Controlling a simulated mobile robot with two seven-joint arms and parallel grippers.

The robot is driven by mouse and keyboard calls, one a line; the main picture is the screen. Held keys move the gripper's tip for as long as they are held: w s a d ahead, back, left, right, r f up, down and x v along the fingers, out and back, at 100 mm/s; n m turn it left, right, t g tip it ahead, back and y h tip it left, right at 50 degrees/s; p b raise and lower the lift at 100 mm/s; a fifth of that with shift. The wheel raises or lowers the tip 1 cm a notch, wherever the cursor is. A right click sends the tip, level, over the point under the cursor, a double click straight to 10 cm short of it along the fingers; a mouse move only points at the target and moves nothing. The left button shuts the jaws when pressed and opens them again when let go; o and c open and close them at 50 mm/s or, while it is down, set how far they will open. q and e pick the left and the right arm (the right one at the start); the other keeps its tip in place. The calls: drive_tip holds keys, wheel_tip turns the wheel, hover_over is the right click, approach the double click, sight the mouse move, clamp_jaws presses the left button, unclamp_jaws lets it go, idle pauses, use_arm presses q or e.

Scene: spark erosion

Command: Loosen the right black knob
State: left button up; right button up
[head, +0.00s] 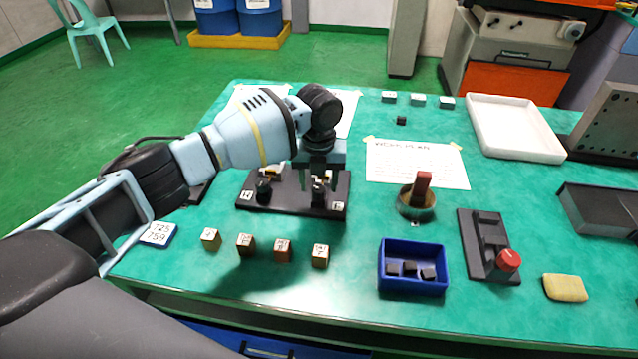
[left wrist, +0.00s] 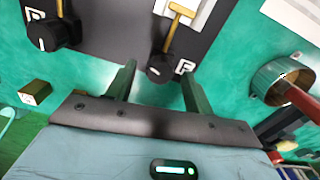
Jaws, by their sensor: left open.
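A black plate (head: 292,206) on the green table bears two black knobs. The left black knob (head: 264,190) also shows in the left wrist view (left wrist: 48,32). The right black knob (head: 318,194) has a white mark and shows in the left wrist view (left wrist: 160,68) beside a white label and under a brass-coloured piece. My left gripper (head: 318,178) is over the right knob and points down. In the left wrist view its open fingers (left wrist: 157,68) appear on either side of the right knob. I cannot tell whether they touch it. My right gripper is out of view.
Several small blocks (head: 282,249) stand in front of the plate. To the right are a round tin (head: 416,212) with a brush-like thing, a blue bin (head: 412,288) with black cubes, and a black fixture (head: 484,240) with a red knob. A white tray (head: 514,128) lies behind.

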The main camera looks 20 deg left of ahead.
use_arm(q)
drive_tip(key=shift+f, duration=0.55)
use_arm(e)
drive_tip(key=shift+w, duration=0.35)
use_arm(q)
drive_tip(key=c, duration=1)
drive_tip(key=shift+o, duration=0.2)
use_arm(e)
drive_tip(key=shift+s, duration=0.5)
